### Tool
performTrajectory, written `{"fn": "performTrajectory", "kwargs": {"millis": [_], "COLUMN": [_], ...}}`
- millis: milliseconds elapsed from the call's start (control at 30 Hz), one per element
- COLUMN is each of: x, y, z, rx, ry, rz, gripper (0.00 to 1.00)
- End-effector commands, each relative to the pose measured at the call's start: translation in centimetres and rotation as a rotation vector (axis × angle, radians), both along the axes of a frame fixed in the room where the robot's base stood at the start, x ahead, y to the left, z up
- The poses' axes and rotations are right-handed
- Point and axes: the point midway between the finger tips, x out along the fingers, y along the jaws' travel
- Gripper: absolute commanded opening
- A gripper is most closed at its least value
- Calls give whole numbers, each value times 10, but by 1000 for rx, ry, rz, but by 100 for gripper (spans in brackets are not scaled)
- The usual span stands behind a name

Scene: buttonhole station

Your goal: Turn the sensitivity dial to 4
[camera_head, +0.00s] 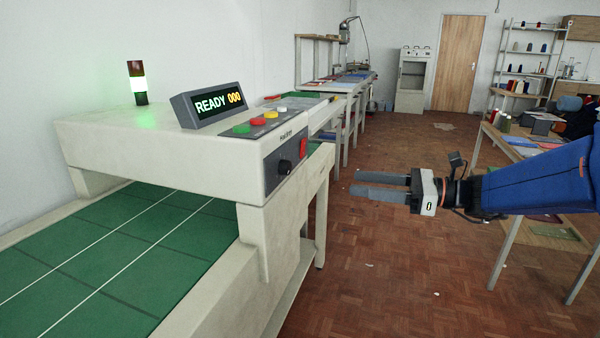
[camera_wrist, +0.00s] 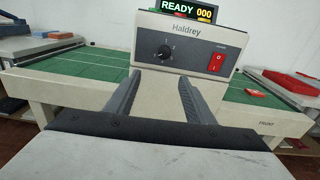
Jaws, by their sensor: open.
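The sensitivity dial is a round black knob (camera_head: 285,167) on the dark front panel of the cream "Haldrey" machine (camera_head: 160,135). In the wrist view the dial (camera_wrist: 164,51) sits left of centre on the panel, with small white marks around it. Its exact setting is too small to read. My gripper (camera_head: 355,184) is open and empty, to the right of the machine and apart from the dial, its fingers pointing left toward the panel. In the wrist view the two fingers of my gripper (camera_wrist: 156,85) frame the area below the panel.
A red switch (camera_wrist: 217,62) is right of the dial. A display (camera_head: 220,104) reads READY 000. Coloured buttons (camera_head: 258,121) sit on top. A green belt (camera_head: 120,260) passes under the machine. A table (camera_head: 510,150) stands at the right. The floor between is mostly clear.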

Motion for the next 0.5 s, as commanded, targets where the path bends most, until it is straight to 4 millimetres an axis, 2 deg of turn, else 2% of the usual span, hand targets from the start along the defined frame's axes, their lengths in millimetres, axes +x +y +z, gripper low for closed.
{"fn": "performTrajectory", "kwargs": {"millis": [167,500], "x": [9,20], "y": [-1,33], "z": [6,5], "rx": [41,37], "ry": [16,15], "rz": [-14,-10], "gripper": [49,49]}}
